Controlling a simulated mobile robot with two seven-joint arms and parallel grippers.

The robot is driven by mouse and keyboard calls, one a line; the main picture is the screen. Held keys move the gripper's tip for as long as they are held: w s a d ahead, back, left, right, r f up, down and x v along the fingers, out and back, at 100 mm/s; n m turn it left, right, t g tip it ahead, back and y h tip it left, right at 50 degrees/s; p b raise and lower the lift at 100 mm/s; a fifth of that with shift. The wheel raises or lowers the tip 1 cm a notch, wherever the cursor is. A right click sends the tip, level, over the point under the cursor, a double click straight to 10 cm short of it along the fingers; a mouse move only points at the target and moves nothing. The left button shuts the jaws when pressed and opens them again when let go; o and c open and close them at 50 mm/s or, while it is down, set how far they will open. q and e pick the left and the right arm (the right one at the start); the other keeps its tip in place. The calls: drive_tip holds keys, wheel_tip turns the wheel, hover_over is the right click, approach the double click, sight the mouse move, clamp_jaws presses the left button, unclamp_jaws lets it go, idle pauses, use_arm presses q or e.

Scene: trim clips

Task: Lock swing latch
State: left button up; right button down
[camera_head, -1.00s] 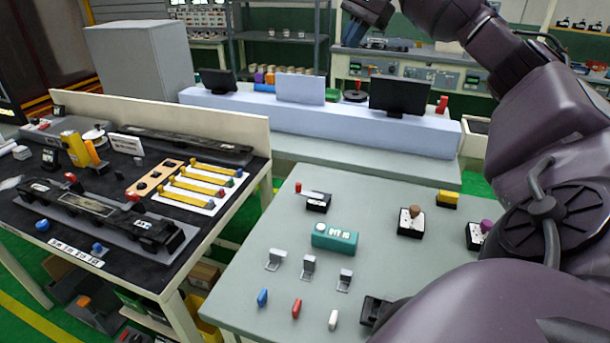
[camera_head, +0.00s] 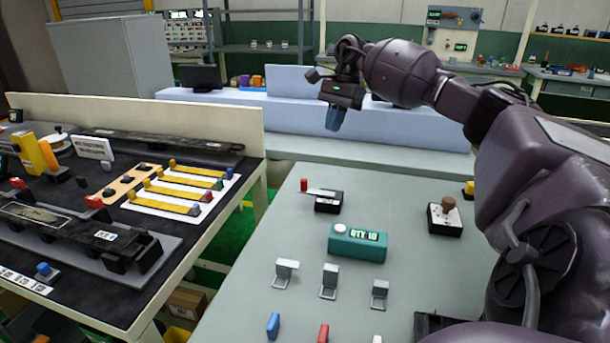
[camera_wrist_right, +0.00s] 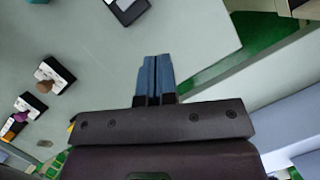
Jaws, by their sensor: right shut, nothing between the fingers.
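The swing latch (camera_head: 328,204) looks like a small black block on the grey table, with a thin pale lever reaching left to an upright red tip (camera_head: 304,185). My right gripper (camera_head: 335,118) is raised in the air beyond the latch, by the far side of the table, apart from it. Its blue fingers are shut and empty; they also show in the right wrist view (camera_wrist_right: 156,80). A black-and-white block at the top edge of that view (camera_wrist_right: 127,8) seems to be the latch, partly cut off. My left gripper is not in view.
Right of the latch is a brown-knobbed block (camera_head: 445,216). Nearer are a teal counter box (camera_head: 357,242) and several small metal flip brackets (camera_head: 329,281). A dark bench (camera_head: 100,250) with fixtures stands left. Table around the latch is mostly clear.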

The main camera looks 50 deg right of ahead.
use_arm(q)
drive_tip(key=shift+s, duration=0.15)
use_arm(e)
approach(307, 188)
drive_tip(key=d+f, duration=0.2)
drive_tip(key=f, duration=0.1)
drive_tip(key=w+d+f, duration=0.1)
drive_tip(key=f, duration=0.1)
drive_tip(key=shift+d+f, duration=0.1)
drive_tip(key=shift+f, duration=0.15)
drive_tip(key=a, duration=0.3)
drive_tip(key=shift+r+p, duration=0.1)
drive_tip(key=shift+p, duration=0.25)
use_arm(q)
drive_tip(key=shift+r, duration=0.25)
use_arm(e)
drive_tip(key=shift+a, duration=0.5)
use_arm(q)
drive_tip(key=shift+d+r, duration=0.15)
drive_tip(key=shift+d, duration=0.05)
use_arm(e)
drive_tip(key=shift+s+a, duration=0.1)
drive_tip(key=shift+n, duration=0.3)
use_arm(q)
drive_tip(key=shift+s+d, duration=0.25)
use_arm(e)
drive_tip(key=shift+a, duration=0.1)
